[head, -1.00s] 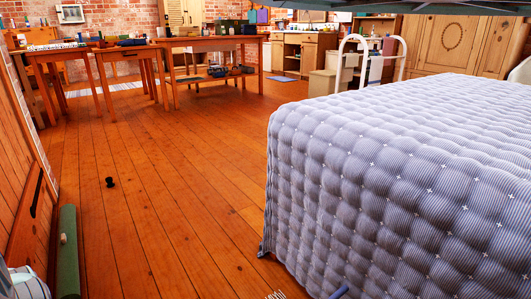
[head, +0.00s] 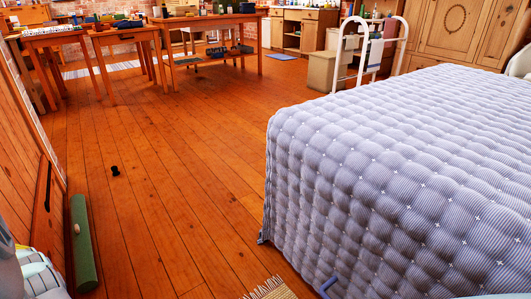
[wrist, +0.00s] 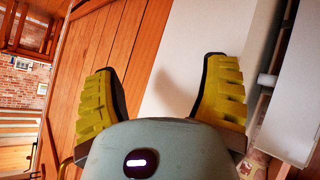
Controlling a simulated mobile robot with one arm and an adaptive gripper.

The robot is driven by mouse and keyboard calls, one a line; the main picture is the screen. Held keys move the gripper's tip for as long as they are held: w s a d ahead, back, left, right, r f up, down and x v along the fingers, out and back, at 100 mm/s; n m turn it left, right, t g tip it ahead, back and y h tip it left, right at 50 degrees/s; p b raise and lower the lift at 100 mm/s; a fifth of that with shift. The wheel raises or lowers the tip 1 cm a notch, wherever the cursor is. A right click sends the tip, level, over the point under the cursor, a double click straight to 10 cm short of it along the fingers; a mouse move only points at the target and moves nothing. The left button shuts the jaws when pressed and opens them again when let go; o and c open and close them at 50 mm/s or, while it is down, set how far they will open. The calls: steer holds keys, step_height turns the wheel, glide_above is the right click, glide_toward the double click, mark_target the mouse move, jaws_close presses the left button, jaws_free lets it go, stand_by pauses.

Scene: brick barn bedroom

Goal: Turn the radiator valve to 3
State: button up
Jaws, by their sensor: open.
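My gripper (wrist: 162,66) is open in the wrist view, its two yellow ribbed fingers wide apart with nothing between them. No radiator valve can be made out for certain. In the wrist view, a small pale cylinder (wrist: 267,80) sticks out beside a white-grey panel (wrist: 296,85) right of the fingers. I cannot tell whether these are the valve and radiator. The head view shows no radiator.
A bed with a blue-grey quilt (head: 400,170) fills the right of the head view. Wooden tables (head: 205,22) stand at the back left. A small black object (head: 115,170) and a green roll (head: 83,245) lie on the floor. The plank floor between is mostly clear.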

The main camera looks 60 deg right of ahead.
steer(key=shift+d+r, duration=0.1)
steer(key=shift+r, duration=0.15)
